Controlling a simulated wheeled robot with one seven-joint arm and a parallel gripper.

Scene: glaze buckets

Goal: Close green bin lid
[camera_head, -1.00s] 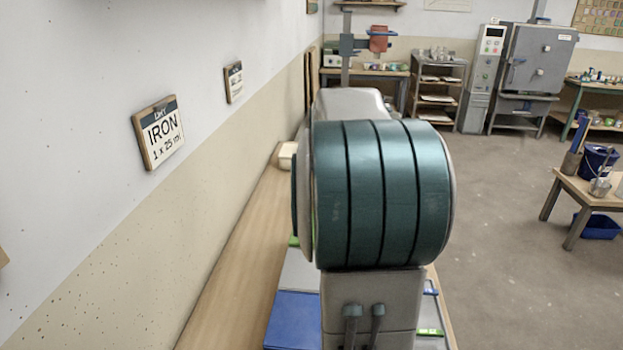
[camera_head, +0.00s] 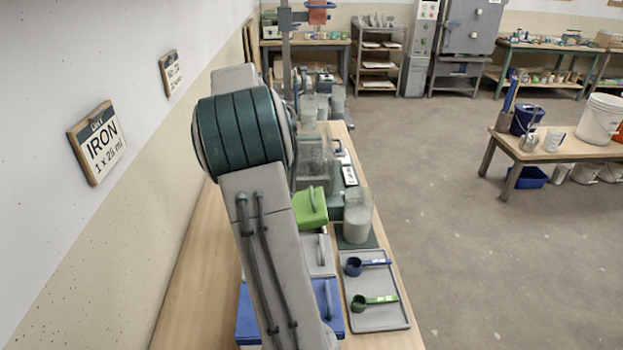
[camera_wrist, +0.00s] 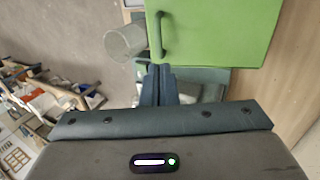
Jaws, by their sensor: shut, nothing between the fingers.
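The green bin lid (camera_head: 310,208) shows just right of my arm in the head view, with a handle on it. It looks tilted, and my arm hides part of it, so its exact angle is hard to tell. In the wrist view the lid (camera_wrist: 215,32) fills the top, its dark green handle (camera_wrist: 160,38) along its left edge. My gripper (camera_wrist: 157,72) is shut and empty, its fingertips close below that handle in the picture; whether they touch the lid I cannot tell. The gripper is hidden in the head view.
Nearer on the bench are a grey lid (camera_head: 316,256) and a blue lid (camera_head: 328,304). To the right stand a clear jar (camera_head: 357,218) and a tray (camera_head: 378,320) with a blue scoop (camera_head: 356,266) and green scoop (camera_head: 362,304). A wall is left; open floor is right.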

